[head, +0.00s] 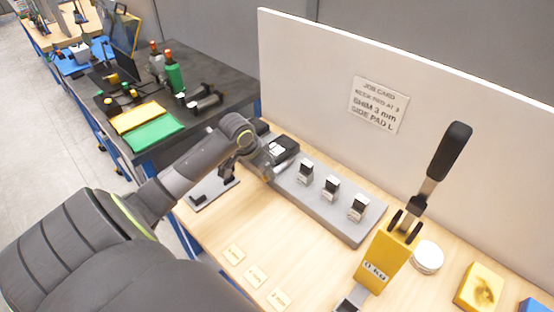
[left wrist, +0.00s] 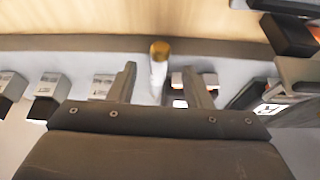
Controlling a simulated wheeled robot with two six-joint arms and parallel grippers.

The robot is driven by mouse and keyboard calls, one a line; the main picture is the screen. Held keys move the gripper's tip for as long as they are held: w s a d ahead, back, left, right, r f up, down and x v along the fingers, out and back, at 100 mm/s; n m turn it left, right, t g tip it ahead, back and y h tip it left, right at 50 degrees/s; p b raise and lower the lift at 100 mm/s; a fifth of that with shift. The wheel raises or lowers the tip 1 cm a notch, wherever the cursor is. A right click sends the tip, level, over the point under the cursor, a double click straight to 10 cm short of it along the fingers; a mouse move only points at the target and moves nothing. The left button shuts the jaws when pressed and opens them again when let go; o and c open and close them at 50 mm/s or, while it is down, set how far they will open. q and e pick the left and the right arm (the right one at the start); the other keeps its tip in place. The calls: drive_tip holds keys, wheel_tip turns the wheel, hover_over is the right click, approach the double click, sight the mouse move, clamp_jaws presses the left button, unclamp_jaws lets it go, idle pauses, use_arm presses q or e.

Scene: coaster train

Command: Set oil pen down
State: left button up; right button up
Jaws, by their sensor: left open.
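The oil pen (left wrist: 158,68) shows in the left wrist view as a pale cylinder with an amber end, in the gap between my left gripper's fingers (left wrist: 162,88). The fingers are apart, with a gap visible on each side of the pen. In the head view my left gripper (head: 262,166) is at the left end of the grey slab (head: 318,206). The pen is not clearly visible there. I cannot tell from these views what the pen rests on. My right gripper is in neither view.
Several dark blocks with white tops, such as this one (head: 330,188), stand on the slab. A black device (head: 284,150) sits behind my gripper. A yellow block (head: 383,258) with a black handle and a white round stack (head: 428,257) stand right. Small cards (head: 256,276) lie in front.

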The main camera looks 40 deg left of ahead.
sight(280, 169)
use_arm(q)
drive_tip(key=shift+x, duration=1.45)
drive_tip(key=shift+r, duration=0.1)
clamp_jaws()
